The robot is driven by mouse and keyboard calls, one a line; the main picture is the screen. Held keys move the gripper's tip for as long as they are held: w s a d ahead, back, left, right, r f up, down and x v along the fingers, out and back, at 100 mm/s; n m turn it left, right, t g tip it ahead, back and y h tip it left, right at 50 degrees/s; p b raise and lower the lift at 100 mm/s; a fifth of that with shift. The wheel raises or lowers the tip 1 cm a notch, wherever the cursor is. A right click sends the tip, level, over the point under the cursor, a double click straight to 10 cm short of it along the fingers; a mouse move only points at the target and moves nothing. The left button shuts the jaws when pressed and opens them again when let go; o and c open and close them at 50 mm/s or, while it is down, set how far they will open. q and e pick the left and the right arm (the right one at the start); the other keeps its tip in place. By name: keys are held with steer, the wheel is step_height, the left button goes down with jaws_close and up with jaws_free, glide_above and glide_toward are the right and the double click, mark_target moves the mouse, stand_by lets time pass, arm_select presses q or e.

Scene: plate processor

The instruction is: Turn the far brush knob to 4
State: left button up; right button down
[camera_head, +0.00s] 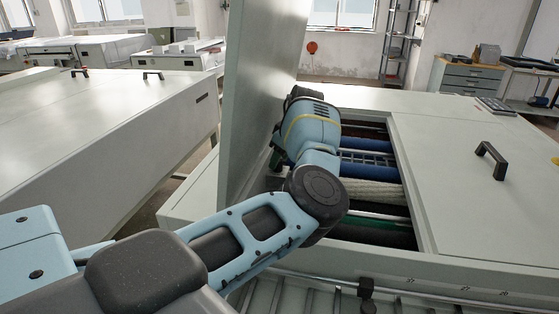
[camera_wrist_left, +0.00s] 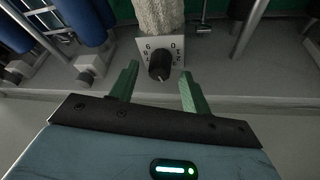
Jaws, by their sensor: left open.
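The brush knob (camera_wrist_left: 159,66) is a small black dial on a light plate (camera_wrist_left: 150,45) in the left wrist view, at the end of a whitish brush roller (camera_wrist_left: 160,15). Numbers ring it; a 6 and a 0 read at the top. A small pale mark shows at its lower edge; the number there is hidden. My left gripper (camera_wrist_left: 159,70) is open, its green fingers on either side of the knob with gaps visible. In the head view, my arm hides the knob, and only part of the left gripper (camera_head: 277,155) shows. My right gripper is out of view.
The open processor bay holds several rollers, including a pale one (camera_head: 372,193) and blue ones (camera_head: 370,172). A raised lid (camera_head: 262,75) stands left of my arm. A closed lid (camera_head: 470,185) with a black handle (camera_head: 491,160) covers the right. Metal posts flank the knob.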

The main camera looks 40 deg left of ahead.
arm_select(q)
steer(key=v, duration=0.6)
steer(key=shift+d, duration=0.1)
stand_by(0.5)
